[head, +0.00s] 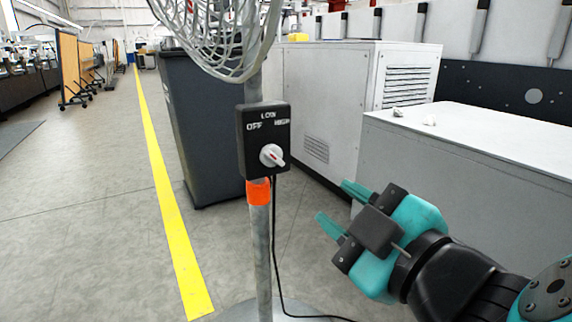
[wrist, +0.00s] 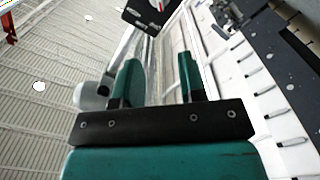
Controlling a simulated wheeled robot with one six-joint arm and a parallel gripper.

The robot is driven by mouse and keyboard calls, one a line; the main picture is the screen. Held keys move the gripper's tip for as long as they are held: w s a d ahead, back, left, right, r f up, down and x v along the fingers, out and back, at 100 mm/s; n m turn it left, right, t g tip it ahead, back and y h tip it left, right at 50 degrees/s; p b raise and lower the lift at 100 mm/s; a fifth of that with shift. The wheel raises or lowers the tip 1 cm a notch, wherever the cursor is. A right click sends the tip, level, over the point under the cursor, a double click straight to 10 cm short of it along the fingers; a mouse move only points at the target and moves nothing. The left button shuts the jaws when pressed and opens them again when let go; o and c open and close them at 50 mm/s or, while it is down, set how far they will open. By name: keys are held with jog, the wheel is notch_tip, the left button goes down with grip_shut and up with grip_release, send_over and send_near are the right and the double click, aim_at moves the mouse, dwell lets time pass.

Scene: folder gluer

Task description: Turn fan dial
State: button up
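The fan dial (head: 270,155) is a round white knob with a red mark, low on a black control box (head: 254,140). The box reads OFF, LOW and HIGH, and the knob's pointer is turned to the right and slightly down. The box is fixed to the fan's grey pole (head: 264,225), below the wire fan cage (head: 222,35). My gripper (head: 334,202) is open and empty, to the right of and below the dial, apart from it. In the wrist view, part of the black box (wrist: 143,17) shows at the top edge, beyond my open fingers (wrist: 160,68).
An orange band (head: 259,191) wraps the pole under the box, and a black cable (head: 277,260) hangs down to the floor. A dark bin (head: 205,130) stands behind the pole. Pale grey cabinets (head: 480,150) stand to the right.

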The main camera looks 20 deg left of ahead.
aim_at(274, 158)
jog(key=p+x, duration=0.9)
jog(key=p, duration=0.1)
jog(key=p+x, duration=0.5)
jog(key=shift+w+a+r, duration=0.15)
jog(key=shift+a+r, duration=0.1)
jog(key=shift+r, duration=0.1)
jog(key=shift+w+a+f+p, duration=0.25)
jog(key=shift+w+a+p, duration=0.35)
jog(key=shift+p, duration=0.4)
jog(key=shift+f, duration=0.1)
grip_shut()
